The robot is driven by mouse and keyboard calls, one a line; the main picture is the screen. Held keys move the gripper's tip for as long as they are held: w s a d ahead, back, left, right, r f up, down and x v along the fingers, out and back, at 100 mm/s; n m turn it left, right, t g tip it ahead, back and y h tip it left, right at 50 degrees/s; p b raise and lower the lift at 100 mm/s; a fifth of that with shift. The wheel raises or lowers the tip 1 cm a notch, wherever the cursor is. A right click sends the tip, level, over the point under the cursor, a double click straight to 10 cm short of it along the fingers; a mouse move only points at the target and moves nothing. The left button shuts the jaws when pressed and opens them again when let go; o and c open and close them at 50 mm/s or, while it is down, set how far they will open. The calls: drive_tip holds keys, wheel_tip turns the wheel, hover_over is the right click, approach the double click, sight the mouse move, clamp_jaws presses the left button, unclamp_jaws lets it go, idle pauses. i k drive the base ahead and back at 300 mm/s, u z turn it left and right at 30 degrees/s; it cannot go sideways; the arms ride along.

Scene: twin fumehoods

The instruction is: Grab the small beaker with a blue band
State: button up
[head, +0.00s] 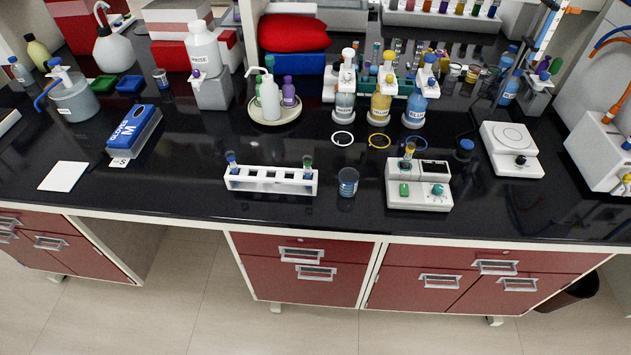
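A small clear beaker (348,183) with blue on its side stands upright near the front edge of the black bench. It is between the white tube rack and the white two-knob device, apart from both. Another small bluish vessel (161,78) stands farther back on the left, beside the blue tray; its markings are too small to read. My gripper is not in view.
The white rack (271,181) holds a few tubes left of the beaker. The white device (418,186) with a tube in it stands to the right. Bottles (381,104) and flat rings (343,138) are behind. The black bench (200,200) is clear in front.

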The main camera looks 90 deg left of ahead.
sight(348, 176)
drive_tip(key=k, duration=2.5)
drive_tip(key=u, duration=1.2)
drive_tip(key=i, duration=0.85)
drive_tip(key=z, duration=0.1)
